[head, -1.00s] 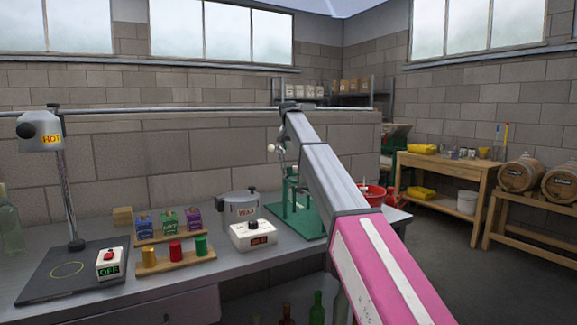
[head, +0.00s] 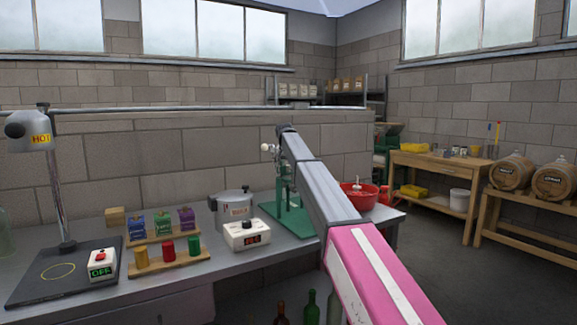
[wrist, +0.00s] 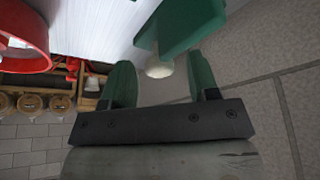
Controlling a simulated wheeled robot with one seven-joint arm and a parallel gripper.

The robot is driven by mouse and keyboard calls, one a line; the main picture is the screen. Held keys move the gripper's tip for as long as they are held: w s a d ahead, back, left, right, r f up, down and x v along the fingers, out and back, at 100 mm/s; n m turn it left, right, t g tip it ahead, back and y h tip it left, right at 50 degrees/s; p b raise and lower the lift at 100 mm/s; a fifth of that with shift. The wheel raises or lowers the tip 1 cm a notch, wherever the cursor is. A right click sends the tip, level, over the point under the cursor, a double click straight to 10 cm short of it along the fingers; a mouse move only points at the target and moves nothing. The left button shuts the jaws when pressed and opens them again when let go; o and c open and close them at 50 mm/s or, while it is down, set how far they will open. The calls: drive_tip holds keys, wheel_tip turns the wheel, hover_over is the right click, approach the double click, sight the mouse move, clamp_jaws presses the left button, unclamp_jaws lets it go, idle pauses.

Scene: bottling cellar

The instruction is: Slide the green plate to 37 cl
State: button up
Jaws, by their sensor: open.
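A green stand (head: 283,190) with a green base (head: 290,222) and pale round knobs (head: 266,147) is on the metal bench in the head view. Which part of it is the sliding plate, and any cl marks, I cannot make out. My arm's far end is above and close to the stand. In the wrist view my gripper (wrist: 162,80) is open, its two fingers apart with nothing held between them. A flat green part (wrist: 182,28) is just beyond the fingertips. A pale knob (wrist: 158,69) shows between the fingers; I cannot tell whether anything touches.
A red bowl (head: 360,196) is right of the stand; it also shows in the wrist view (wrist: 22,38). A white box with a red display (head: 246,235) and a metal pot (head: 236,204) are on its left. The wall is close behind.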

clamp_jaws()
drive_tip(key=s+d, duration=0.3)
drive_tip(key=s, duration=0.2)
drive_tip(key=shift+s+d, duration=0.15)
drive_tip(key=shift+d, duration=0.15)
unclamp_jaws()
drive_tip(key=v, duration=1)
drive_tip(key=shift+r, duration=0.4)
drive_tip(key=shift+s, duration=0.1)
